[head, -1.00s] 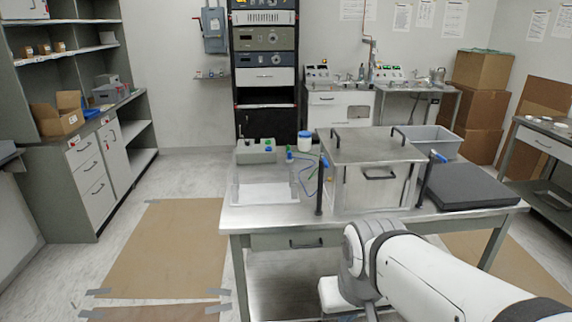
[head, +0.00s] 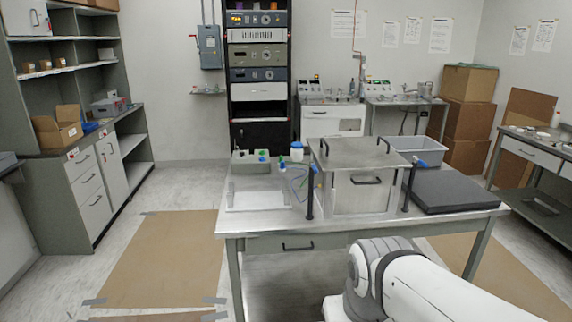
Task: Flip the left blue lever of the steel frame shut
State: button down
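The steel frame stands on the metal table (head: 265,222). It has dark upright posts on either side of a steel box (head: 359,192) with a flat lid (head: 365,153). The left blue lever (head: 314,170) is small and sits at the top of the left post (head: 309,195), at the box's left front. The right blue lever (head: 421,163) tops the right post (head: 408,188) and points out to the right. The left lever's exact angle is too small to tell. My arm shows at the bottom right, in front of the table; my gripper is out of view.
A clear tray (head: 258,199) and a grey device (head: 250,160) are left of the box. A black slab (head: 455,190) lies at the right, before a grey bin (head: 400,150).

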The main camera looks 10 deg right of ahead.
aim_at(312, 164)
jog(key=z, duration=0.05)
jog(key=i, duration=0.9)
jog(key=u, duration=0.05)
